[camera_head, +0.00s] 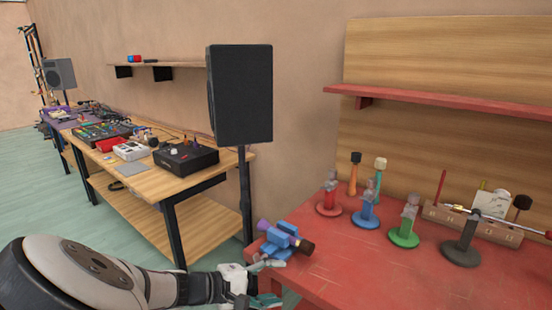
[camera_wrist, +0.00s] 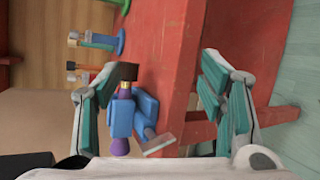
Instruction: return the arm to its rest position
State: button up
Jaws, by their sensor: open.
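My gripper (camera_head: 268,284) is at the bottom middle of the head view, beside the near left corner of the red table (camera_head: 345,262). In the wrist view its two teal-padded fingers are spread wide, and my gripper (camera_wrist: 158,72) is open. A blue device (camera_head: 281,238) with a purple end and a black end sits at that table corner, close to my gripper. In the wrist view the blue device (camera_wrist: 122,115) appears between the fingers, nearer the left one. I cannot tell whether a finger touches it. My arm reaches in from the lower left.
Red, blue and green stands (camera_head: 404,235) and a dark stand (camera_head: 461,248) with a long rod are on the red table. A wooden block rack (camera_head: 440,216) is behind them. A black speaker (camera_head: 240,95) stands left of the table. A wooden workbench (camera_head: 160,185) holds electronics.

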jog(key=s+d+r+m+g+y+p, duration=0.1)
jog(key=s+d+r+m+g+y, duration=0.3)
jog(key=d+r, duration=0.35)
jog(key=s+d+r+m+g+y+p, duration=0.1)
jog(key=s+d+r+m+g+y, duration=0.2)
jog(key=s+d+r, duration=0.45)
jog(key=s+d+r+m+t+y+p, duration=0.1)
jog(key=s+d+r+t+y, duration=0.1)
jog(key=s+r, duration=0.3)
jog(key=s+d+r+m+t+y, duration=0.1)
jog(key=s+d+r+t+y, duration=0.1)
jog(key=s+r, duration=0.4)
jog(key=s+d+y, duration=0.1)
jog(key=s, duration=0.4)
jog(key=shift+s+d+t+p, duration=0.15)
jog(key=shift+d+t+p, duration=0.1)
jog(key=shift+t+p, duration=0.15)
jog(key=shift+r, duration=0.1)
